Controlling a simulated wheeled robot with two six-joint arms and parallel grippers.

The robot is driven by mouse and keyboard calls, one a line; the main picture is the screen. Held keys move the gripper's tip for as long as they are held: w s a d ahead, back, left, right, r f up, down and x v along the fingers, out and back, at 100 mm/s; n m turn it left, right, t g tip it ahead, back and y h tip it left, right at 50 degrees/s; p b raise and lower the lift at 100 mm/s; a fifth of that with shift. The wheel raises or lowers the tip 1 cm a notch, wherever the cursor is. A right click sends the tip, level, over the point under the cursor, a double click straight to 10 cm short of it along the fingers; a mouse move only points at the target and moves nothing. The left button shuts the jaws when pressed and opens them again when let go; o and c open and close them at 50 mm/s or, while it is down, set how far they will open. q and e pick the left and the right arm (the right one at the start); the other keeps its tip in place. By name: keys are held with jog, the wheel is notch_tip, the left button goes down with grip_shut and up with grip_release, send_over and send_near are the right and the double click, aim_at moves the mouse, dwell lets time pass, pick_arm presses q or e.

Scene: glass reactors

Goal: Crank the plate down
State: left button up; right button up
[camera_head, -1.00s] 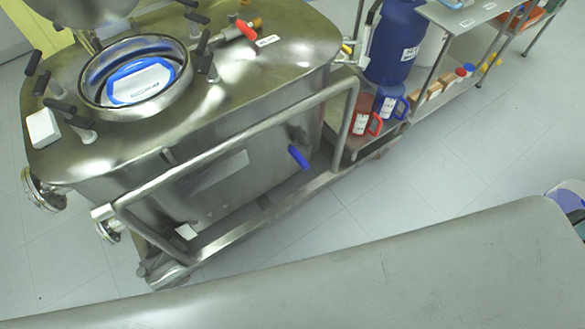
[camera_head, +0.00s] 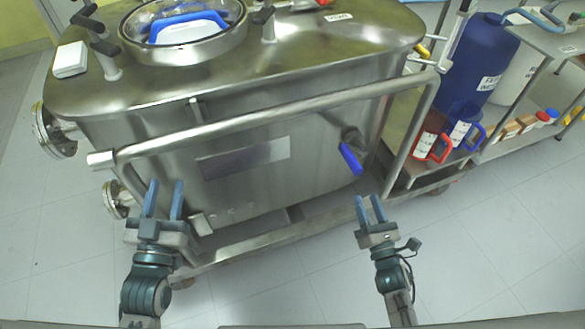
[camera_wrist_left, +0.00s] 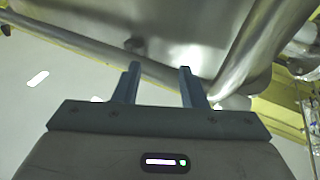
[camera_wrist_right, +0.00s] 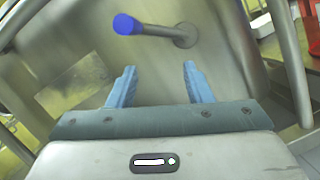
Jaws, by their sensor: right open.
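No crank or plate can be identified for certain. A steel tank (camera_head: 245,110) on a wheeled frame stands ahead. A blue-handled lever (camera_head: 351,160) sticks out low on its front; it also shows in the right wrist view (camera_wrist_right: 126,25), beyond the fingertips. My left gripper (camera_head: 165,184) is open and empty in front of the tank's lower left. In the left wrist view its fingers (camera_wrist_left: 158,70) stand apart below steel tubing. My right gripper (camera_head: 370,198) is open and empty, appearing below the blue lever and not touching it.
A steel rail (camera_head: 270,115) runs across the tank's front. Flanged ports (camera_head: 52,130) stick out at its left. A blue drum (camera_head: 475,60), a red-handled jug (camera_head: 428,140) and a blue-handled jug (camera_head: 462,130) stand on a cart at the right. The floor at the lower right is clear.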

aim_at(355, 159)
pick_arm(q)
notch_tip(355, 159, up, 6)
jog(key=s+t+b, duration=0.1)
jog(key=s+t, duration=0.1)
jog(key=s, duration=0.1)
pick_arm(e)
jog(key=w+a+r+n, duration=0.1)
jog(key=w+r, duration=0.1)
jog(key=w+a+r+n+t+y+p, duration=0.1)
jog(key=w+r, duration=0.2)
jog(key=w+a+r+n, duration=0.1)
jog(key=w+r+n, duration=0.1)
jog(key=w, duration=0.1)
jog(key=shift+w+a+r+y+p, duration=0.25)
jog(key=shift+a+r+y+p, duration=0.05)
jog(key=shift+a+r+p, duration=0.1)
jog(key=shift+w+r, duration=0.1)
jog(key=shift+w, duration=0.25)
pick_arm(q)
notch_tip(355, 159, down, 10)
jog(key=s+d+g, duration=0.1)
jog(key=g, duration=0.5)
jog(key=shift+f+n, duration=0.2)
jog(key=shift+n, duration=0.1)
jog(key=shift+s, duration=0.1)
pick_arm(e)
jog(key=shift+c, duration=0.5)
